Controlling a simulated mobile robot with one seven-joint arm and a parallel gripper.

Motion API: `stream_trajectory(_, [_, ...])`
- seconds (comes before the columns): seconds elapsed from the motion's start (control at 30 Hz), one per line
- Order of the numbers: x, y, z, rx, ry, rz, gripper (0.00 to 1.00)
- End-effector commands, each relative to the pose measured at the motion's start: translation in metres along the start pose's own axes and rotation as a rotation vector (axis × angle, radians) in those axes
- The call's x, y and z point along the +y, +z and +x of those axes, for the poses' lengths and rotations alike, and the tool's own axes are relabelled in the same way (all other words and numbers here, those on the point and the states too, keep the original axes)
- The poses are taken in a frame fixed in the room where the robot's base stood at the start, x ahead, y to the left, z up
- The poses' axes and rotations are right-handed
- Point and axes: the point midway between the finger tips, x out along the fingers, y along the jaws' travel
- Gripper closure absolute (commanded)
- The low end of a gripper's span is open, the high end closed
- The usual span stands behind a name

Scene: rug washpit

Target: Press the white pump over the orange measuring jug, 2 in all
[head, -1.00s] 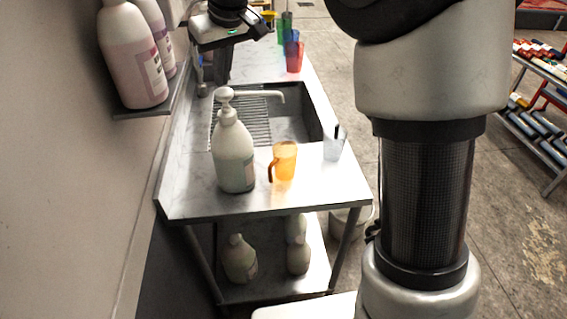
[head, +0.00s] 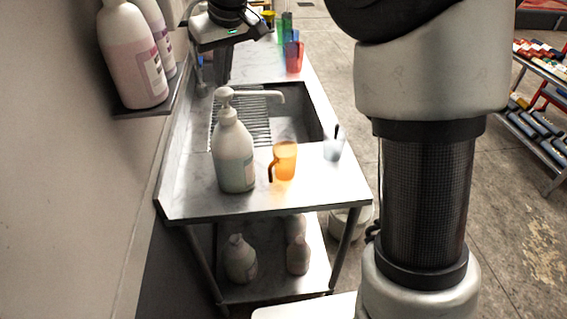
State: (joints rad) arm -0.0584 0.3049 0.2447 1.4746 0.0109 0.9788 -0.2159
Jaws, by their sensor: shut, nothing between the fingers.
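A white pump bottle (head: 234,158) stands upright on the near part of the steel sink counter. Its white pump head (head: 225,94) is on top, with a long spout reaching right. The orange measuring jug (head: 285,161) stands just right of the bottle, below and nearer than the spout tip as seen here. Its handle is on the left; I cannot tell its contents. My gripper (head: 222,80) is above the counter, beyond the pump head in the picture and apart from it. The fingers point down, look closed and hold nothing.
A clear cup (head: 334,148) with a dark stick stands right of the jug. The sink basin (head: 295,117) lies behind. Coloured jugs (head: 293,52) stand at the far end. Large pink bottles (head: 133,55) sit on a left wall shelf (head: 150,112). Several bottles stand on the undershelf.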

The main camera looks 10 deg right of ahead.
Motion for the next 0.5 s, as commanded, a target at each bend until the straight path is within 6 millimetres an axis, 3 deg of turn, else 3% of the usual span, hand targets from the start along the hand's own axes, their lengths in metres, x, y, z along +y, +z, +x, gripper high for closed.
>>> stream_trajectory(0.5, [0.000, 0.005, 0.011, 0.000, 0.000, 0.000, 1.00])
